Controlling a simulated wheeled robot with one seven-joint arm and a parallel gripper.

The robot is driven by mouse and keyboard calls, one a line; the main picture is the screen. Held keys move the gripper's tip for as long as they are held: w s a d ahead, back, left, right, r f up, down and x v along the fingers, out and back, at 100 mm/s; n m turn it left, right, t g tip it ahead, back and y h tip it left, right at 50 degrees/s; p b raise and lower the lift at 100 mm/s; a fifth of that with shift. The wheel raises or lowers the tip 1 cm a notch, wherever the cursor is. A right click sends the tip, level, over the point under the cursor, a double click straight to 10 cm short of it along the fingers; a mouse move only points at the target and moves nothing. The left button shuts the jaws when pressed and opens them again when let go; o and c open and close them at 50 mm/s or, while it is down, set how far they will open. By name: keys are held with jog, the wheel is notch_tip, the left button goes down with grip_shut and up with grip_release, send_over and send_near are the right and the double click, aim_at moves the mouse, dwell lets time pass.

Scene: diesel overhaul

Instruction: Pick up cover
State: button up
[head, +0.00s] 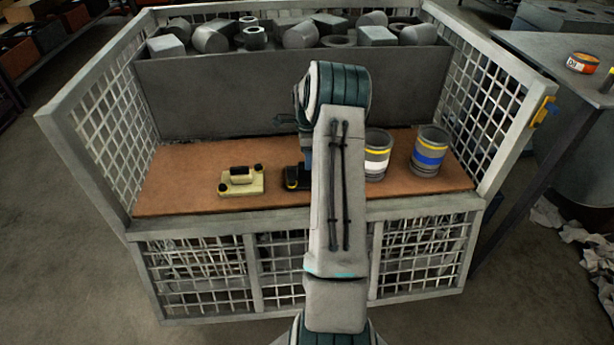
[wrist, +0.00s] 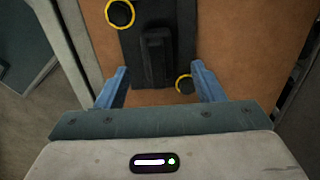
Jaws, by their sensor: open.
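A black cover (head: 297,178) with yellow-ringed corners lies on the brown board, partly hidden behind my arm in the head view. In the wrist view the black cover (wrist: 146,20) shows a raised black handle (wrist: 156,55) and two yellow rings. My gripper (wrist: 160,72) is open above it, with blue fingers on either side of the handle and apart from it. In the head view my gripper (head: 306,154) is mostly hidden by my arm. A cream cover (head: 241,181) with black corner knobs and a handle lies to the left on the board.
The brown board (head: 185,180) floors a mesh-walled crate (head: 88,215). Two grey cylinders stand right of my arm, one white-banded (head: 377,160), one blue-banded (head: 429,155). A grey bin (head: 220,98) of metal parts stands behind. A table (head: 560,62) is at right.

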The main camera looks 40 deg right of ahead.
aim_at(296, 172)
jog(key=shift+s+f+b, duration=0.15)
jog(key=shift+f+b, duration=0.25)
jog(key=shift+f, duration=2.4)
jog(key=shift+r, duration=0.1)
jog(key=c, duration=1.3)
